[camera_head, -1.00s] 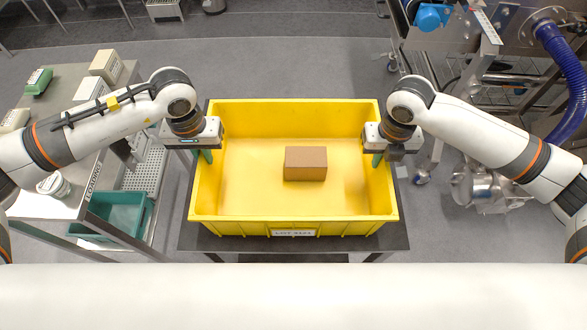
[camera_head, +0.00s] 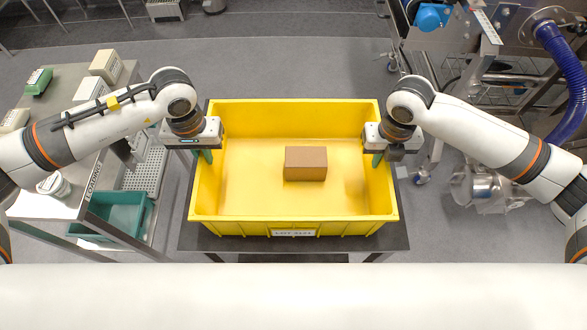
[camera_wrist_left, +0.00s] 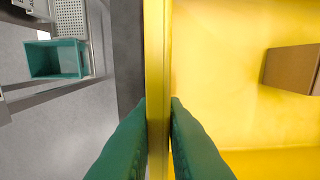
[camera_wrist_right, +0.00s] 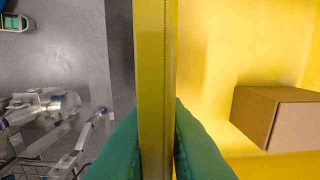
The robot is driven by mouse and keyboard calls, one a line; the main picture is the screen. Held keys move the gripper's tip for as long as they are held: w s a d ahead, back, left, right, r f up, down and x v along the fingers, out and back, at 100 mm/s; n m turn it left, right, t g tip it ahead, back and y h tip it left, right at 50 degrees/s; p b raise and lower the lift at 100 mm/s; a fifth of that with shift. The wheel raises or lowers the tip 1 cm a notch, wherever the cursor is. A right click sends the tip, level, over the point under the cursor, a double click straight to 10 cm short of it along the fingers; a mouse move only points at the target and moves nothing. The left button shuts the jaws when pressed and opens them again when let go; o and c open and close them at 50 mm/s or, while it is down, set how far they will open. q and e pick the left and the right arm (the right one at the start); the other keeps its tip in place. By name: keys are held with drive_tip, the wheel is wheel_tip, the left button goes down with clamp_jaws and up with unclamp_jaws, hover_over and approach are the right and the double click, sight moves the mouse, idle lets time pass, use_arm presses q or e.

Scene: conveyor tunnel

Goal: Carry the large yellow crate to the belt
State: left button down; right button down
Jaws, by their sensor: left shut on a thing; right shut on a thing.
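The large yellow crate (camera_head: 293,219) is in the middle of the head view, upright on a dark table (camera_head: 400,235). A brown cardboard box (camera_head: 305,163) lies inside it, right of centre. My left gripper (camera_head: 207,155) is shut on the crate's left wall; in the left wrist view its green fingers (camera_wrist_left: 158,112) sit on both sides of the wall. My right gripper (camera_head: 378,159) is shut on the right wall; its fingers (camera_wrist_right: 156,115) straddle that wall in the right wrist view. The fingertips are partly hidden by the walls in the head view. I cannot make out a belt for certain.
A side table (camera_head: 75,205) with boxes and a green container stands at left, with a teal bin (camera_head: 118,215) below. Metal machinery with a blue hose (camera_head: 565,70) stands at right. Grey floor (camera_head: 290,65) behind the crate is clear.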

use_arm(q)
drive_tip(key=shift+w+r, duration=0.1)
drive_tip(key=shift+r, duration=0.1)
use_arm(e)
drive_tip(key=shift+w+r, duration=0.1)
drive_tip(key=shift+r, duration=0.05)
